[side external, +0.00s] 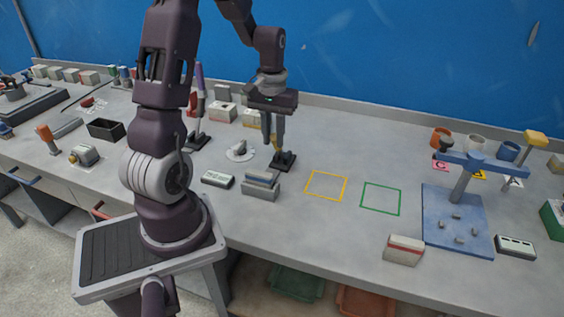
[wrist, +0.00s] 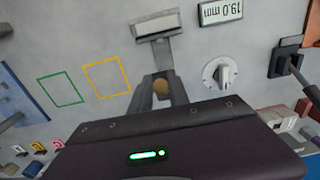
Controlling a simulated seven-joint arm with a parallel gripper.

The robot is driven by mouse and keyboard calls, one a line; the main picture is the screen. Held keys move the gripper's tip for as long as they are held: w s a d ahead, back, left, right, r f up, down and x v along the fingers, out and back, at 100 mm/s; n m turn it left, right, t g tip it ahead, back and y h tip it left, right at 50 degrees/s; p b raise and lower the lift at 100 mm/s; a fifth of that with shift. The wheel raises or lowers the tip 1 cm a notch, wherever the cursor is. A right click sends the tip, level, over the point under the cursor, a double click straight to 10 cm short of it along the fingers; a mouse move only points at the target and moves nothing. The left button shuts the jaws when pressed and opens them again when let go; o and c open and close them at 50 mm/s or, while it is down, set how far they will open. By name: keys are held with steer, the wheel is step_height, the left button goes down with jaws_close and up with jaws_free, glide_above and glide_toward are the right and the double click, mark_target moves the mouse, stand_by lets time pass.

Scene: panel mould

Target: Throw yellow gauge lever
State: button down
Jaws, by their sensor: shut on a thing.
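The yellow gauge lever (side external: 284,160) stands on a small dark base on the grey bench, near the middle of the side external view. The fingers hide much of the handle. A gauge display (wrist: 221,12) reads 19.0 mm; it also lies on the bench in the side view (side external: 217,179).
A grey block (side external: 261,186) sits in front of the lever, and a white dial knob (side external: 239,151) to its left. A purple-handled lever (side external: 200,90) stands further left. Yellow (side external: 326,185) and green (side external: 380,198) outlined squares to the right are empty.

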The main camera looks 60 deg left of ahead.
steer(key=shift+w+a, duration=0.1)
steer(key=shift+w+a+r, duration=0.45)
steer(key=shift+w+a+r, duration=0.3)
steer(key=shift+w+a, duration=0.25)
stand_by(0.3)
steer(key=shift+w, duration=0.1)
steer(key=shift+w+a+r, duration=0.25)
steer(key=shift+w+a, duration=0.2)
steer(key=shift+a, duration=0.1)
